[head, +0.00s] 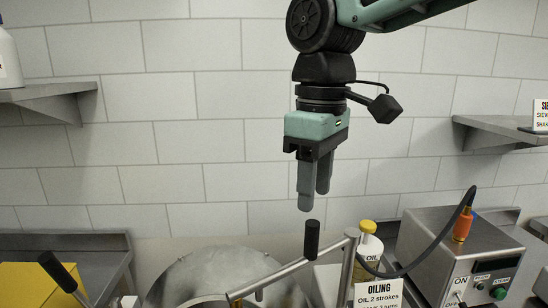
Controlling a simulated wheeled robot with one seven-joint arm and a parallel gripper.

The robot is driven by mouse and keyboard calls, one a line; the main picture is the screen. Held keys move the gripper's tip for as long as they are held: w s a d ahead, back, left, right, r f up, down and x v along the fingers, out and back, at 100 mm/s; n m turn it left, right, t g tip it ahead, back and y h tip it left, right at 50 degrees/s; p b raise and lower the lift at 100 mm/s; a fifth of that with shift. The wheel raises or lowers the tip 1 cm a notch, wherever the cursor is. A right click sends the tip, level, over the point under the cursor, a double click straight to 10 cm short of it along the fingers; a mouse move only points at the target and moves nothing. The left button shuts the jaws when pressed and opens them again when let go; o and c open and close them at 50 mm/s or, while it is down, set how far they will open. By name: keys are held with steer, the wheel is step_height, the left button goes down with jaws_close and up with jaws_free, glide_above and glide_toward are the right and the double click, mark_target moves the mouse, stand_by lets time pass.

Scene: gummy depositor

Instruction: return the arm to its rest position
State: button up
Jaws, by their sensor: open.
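My gripper (314,191) hangs from the arm at the upper middle of the head view, pointing down. Its two grey fingers are apart with nothing between them. It is in the air in front of the tiled wall, with its fingertips just above the black knob (312,238) in the picture; I cannot tell the gap in depth.
Below are a round metal drum (220,262) and a bent metal handle (290,268). An oiling sign (378,292), a yellow-capped bottle (368,245) and a control box (450,250) stand right. Shelves (45,92) (490,128) flank the clear wall. A yellow box (35,285) is lower left.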

steer(key=s+d+f+m+b, duration=0.1)
steer(key=s+d+f, duration=0.1)
steer(key=s+f, duration=0.6)
steer(key=s+d+f+m+b, duration=0.1)
steer(key=s+d+f+b, duration=0.1)
steer(key=s+f, duration=0.6)
step_height(320, 180, down, 5)
steer(key=shift+d+r+m, duration=0.1)
steer(key=shift+d+m, duration=0.3)
steer(key=shift+d, duration=0.05)
stand_by(0.5)
